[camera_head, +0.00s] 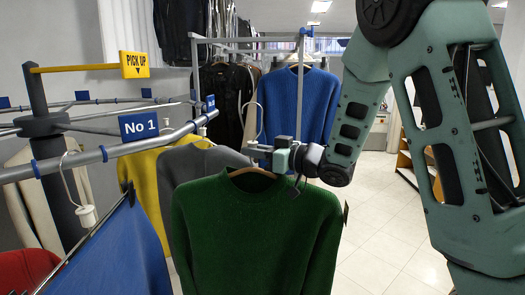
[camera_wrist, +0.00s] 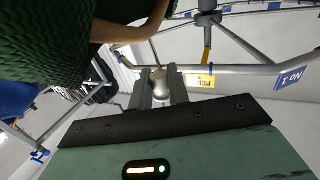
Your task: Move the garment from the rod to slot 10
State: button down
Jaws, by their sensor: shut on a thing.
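A dark green sweater (camera_head: 255,235) hangs on a wooden-looking hanger in the middle of the head view. The hanger's thin metal hook (camera_head: 258,118) rises above my gripper (camera_head: 262,148) and appears free of any rail. My gripper is shut on the hanger's neck, just above the collar. In the wrist view, a pale hanger neck (camera_wrist: 160,84) sits between the two fingers of my gripper (camera_wrist: 160,88), with green knit at upper left. A round rail (camera_head: 105,153) bears a blue sign (camera_head: 138,125) reading "No 1". I cannot make out a slot 10 label.
Yellow (camera_head: 148,180) and grey (camera_head: 200,167) garments hang behind the green sweater. A blue garment (camera_head: 125,255) hangs at lower left. A yellow "PICK UP" sign (camera_head: 134,65) tops the carousel post. A blue sweater (camera_head: 303,105) hangs on the back rack. Tiled floor (camera_head: 385,235) is clear at right.

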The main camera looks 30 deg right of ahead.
jog(key=shift+w+a+p, duration=0.25)
jog(key=shift+w+a, duration=0.65)
jog(key=shift+a, duration=0.35)
jog(key=shift+w+a+p, duration=0.2)
jog(key=shift+w+a, duration=0.7)
jog(key=shift+a, duration=0.3)
jog(key=shift+a, duration=0.1)
jog(key=shift+w+a+r, duration=0.1)
jog(key=shift+w+a, duration=0.4)
jog(key=shift+a, duration=0.15)
jog(key=shift+a, duration=0.1)
jog(key=shift+w+a+b, duration=0.3)
jog(key=shift+w+a, duration=0.6)
jog(key=shift+a, duration=0.3)
jog(key=shift+w+a+b, duration=0.25)
jog(key=shift+w+a, duration=0.6)
jog(key=shift+a, duration=0.3)
jog(key=shift+f+b, duration=1.6)
jog(key=shift+b, duration=0.15)
